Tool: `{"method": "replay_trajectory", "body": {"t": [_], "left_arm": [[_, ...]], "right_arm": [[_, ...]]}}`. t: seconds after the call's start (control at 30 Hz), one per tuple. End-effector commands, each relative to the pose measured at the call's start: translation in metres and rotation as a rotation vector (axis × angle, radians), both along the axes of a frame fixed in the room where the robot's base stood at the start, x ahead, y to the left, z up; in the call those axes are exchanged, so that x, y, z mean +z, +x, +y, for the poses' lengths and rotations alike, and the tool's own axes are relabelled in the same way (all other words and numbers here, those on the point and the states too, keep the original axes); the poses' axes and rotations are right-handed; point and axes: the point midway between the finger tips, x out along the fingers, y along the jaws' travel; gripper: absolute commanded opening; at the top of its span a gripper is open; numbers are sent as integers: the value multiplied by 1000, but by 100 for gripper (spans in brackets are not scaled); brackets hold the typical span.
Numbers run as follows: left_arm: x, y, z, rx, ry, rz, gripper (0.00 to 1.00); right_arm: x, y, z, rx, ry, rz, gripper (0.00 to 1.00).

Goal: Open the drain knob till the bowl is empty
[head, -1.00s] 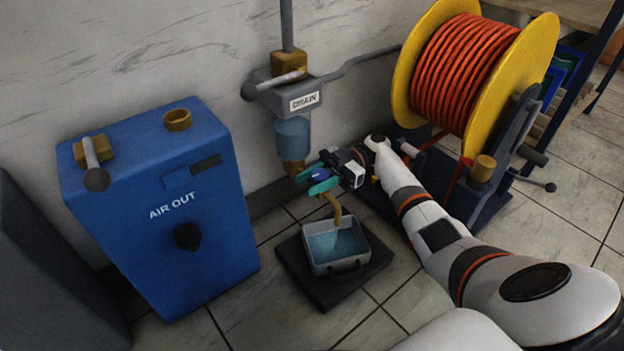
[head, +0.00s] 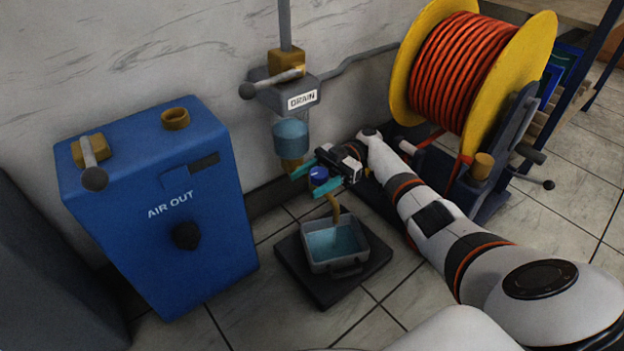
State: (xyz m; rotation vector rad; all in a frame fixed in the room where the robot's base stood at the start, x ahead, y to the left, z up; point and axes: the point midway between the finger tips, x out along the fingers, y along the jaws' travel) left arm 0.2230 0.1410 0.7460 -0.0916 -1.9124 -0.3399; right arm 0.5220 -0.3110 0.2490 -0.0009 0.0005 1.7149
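The drain bowl (head: 291,138) is a clear cup with blue water below the DRAIN block (head: 302,100). A brass pipe (head: 292,167) leads down from it to the blue drain knob (head: 319,176). My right gripper (head: 315,179) is at the knob, its teal fingers spread with the knob between them and visible gaps. Whether a finger touches it I cannot tell. A brass spout (head: 334,206) points down into a grey tray (head: 351,264) holding blue water, with a faint stream under it. My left gripper is out of view.
A blue AIR OUT box (head: 215,245) stands to the left. A yellow reel of orange hose (head: 458,75) stands behind my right arm. The tray rests on a dark slab (head: 299,267) on the tiled floor. A lever (head: 270,84) sits above the bowl.

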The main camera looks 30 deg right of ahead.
Motion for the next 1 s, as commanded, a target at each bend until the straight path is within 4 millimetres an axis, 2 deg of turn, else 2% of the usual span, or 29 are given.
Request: {"method": "replay_trajectory", "body": {"t": [0.27, 0.37, 0.7, 0.83, 1.0], "left_arm": [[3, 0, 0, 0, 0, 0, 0], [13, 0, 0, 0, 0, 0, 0], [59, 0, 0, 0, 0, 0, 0], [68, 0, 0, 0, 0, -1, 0], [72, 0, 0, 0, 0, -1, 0]], "right_arm": [[4, 0, 0, 0, 1, 0, 58], [16, 0, 0, 0, 0, -1, 58], [79, 0, 0, 0, 1, -1, 58], [94, 0, 0, 0, 1, 0, 58], [100, 0, 0, 0, 1, 1, 58]]}}
